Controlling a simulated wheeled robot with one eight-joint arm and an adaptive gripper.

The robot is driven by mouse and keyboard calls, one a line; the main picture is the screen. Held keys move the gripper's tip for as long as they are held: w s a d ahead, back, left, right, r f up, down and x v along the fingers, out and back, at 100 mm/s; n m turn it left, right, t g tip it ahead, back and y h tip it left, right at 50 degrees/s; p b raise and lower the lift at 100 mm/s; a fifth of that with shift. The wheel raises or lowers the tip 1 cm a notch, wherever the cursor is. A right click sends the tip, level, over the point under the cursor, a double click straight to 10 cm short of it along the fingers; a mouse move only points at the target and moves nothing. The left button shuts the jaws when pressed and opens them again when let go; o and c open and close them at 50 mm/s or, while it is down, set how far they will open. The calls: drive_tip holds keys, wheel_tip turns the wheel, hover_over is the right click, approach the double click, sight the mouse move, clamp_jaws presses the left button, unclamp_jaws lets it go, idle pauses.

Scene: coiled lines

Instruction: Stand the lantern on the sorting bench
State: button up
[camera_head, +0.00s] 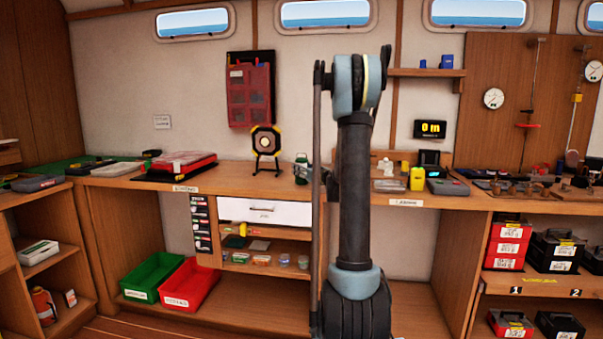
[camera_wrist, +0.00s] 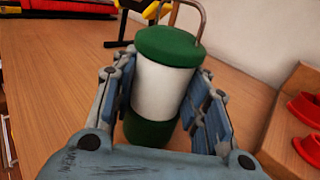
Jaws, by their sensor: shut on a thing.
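The lantern (camera_wrist: 165,82), with a green cap, white body, green base and a metal bail handle, stands about upright in the wrist view. My gripper (camera_wrist: 158,78) is shut on its white body, one finger on each side. The wooden bench top (camera_wrist: 55,75) lies under and around it; I cannot tell whether the base touches it. In the head view the lantern (camera_head: 301,168) shows as a small green shape over the bench (camera_head: 232,178), beside my arm. My arm hides most of the gripper there.
A black and yellow octagonal device on a stand (camera_head: 266,141) is left of the lantern. A red-lidded case (camera_head: 180,162) lies farther left. A wooden holder with red pieces (camera_wrist: 297,92) is close on the right in the wrist view. Bench between device and case is clear.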

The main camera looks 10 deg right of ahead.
drive_tip(key=o, duration=1.2)
drive_tip(key=shift+s, duration=0.1)
drive_tip(key=v, duration=1.2)
drive_tip(key=s+a+f+n+g+h, duration=0.1)
drive_tip(key=s+a+f+n+g, duration=0.25)
drive_tip(key=s+a+n, duration=0.5)
drive_tip(key=s+a+f+n+g, duration=0.3)
drive_tip(key=s+a+n+g, duration=0.2)
drive_tip(key=s+n, duration=0.6)
drive_tip(key=s+d+f+n+g+h, duration=0.1)
drive_tip(key=s+d+f+n+h, duration=0.1)
drive_tip(key=s, duration=0.6)
drive_tip(key=s+d+f+n+g+h, duration=0.2)
drive_tip(key=s+f+n, duration=0.3)
drive_tip(key=s, duration=0.4)
drive_tip(key=s+d+f+n+g+h, duration=0.2)
drive_tip(key=s+d+f+n+h, duration=0.1)
drive_tip(key=s, duration=0.6)
wheel_tip(320, 180, down, 2)
drive_tip(key=shift+s+d+n, duration=0.2)
drive_tip(key=shift+d+n, duration=0.45)
drive_tip(key=shift+d, duration=0.05)
